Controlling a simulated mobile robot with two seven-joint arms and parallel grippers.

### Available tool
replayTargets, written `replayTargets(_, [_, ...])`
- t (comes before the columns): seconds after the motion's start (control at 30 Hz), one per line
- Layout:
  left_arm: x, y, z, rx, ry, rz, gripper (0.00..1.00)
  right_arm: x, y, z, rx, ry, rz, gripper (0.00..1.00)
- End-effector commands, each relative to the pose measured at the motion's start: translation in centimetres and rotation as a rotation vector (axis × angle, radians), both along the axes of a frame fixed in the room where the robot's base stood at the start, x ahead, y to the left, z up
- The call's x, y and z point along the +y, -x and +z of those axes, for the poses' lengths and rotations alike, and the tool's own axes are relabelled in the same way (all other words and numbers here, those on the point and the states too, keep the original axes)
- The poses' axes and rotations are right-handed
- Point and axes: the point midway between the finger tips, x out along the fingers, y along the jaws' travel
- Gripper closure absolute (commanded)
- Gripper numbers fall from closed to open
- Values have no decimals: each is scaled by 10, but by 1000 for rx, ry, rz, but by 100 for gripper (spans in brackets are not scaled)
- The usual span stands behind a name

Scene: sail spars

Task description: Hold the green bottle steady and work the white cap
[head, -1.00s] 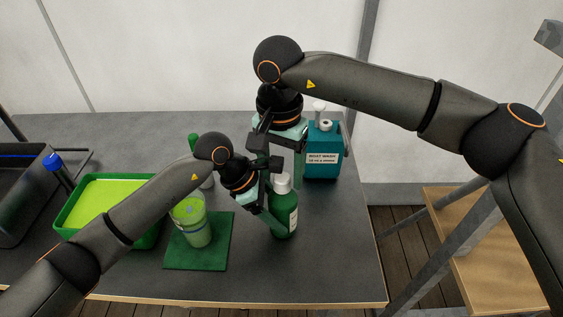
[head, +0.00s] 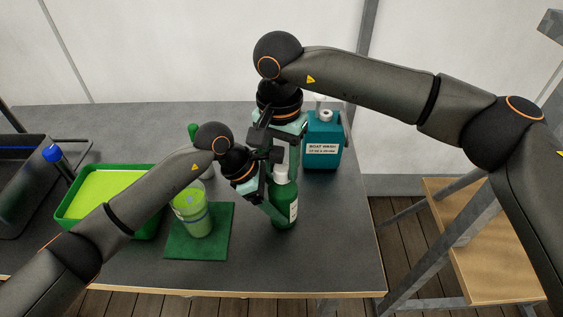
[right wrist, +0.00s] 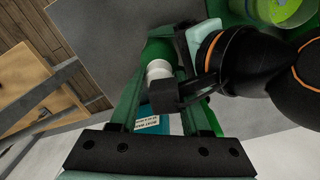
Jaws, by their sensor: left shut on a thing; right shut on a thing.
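The green bottle (head: 285,208) stands upright on the grey table, right of the green mat. Its white cap (head: 281,174) is on top and partly covered in the head view; the cap also shows in the right wrist view (right wrist: 159,70). My left gripper (head: 275,212) is shut on the bottle's body from the left. My right gripper (head: 284,170) comes down from above and is shut on the cap, its green fingers on both sides of it. The bottle's far side is hidden.
A teal boat wash bottle (head: 322,145) stands close behind on the right. A green-rimmed tray (head: 62,208), a clear cup with green contents (head: 194,215) on the green mat (head: 180,248) and a dark bin (head: 20,205) are on the left. The table's front right is clear.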

Motion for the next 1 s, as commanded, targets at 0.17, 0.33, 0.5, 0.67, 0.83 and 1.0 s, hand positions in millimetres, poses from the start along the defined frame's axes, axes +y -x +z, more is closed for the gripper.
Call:
replayTargets(0.17, [2, -1, -1, 4, 0, 9, 100, -1, 0, 0, 3, 3, 0, 53])
replayTargets(0.33, [2, -1, -1, 4, -1, 8, 100, -1, 0, 0, 2, 2, 0, 34])
replayTargets(0.5, [2, -1, -1, 3, -1, 6, 100, -1, 0, 0, 2, 1, 0, 19])
replayTargets(0.67, [2, -1, -1, 3, -2, 5, 100, 0, 0, 0, 1, 0, 0, 19])
replayTargets(0.83, [1, 0, -1, 3, -2, 4, 100, 0, 0, 12, 0, -1, 0, 19])
replayTargets(1.0, [1, 0, -1, 3, -1, 4, 100, 1, 0, 45, -4, 0, -1, 19])
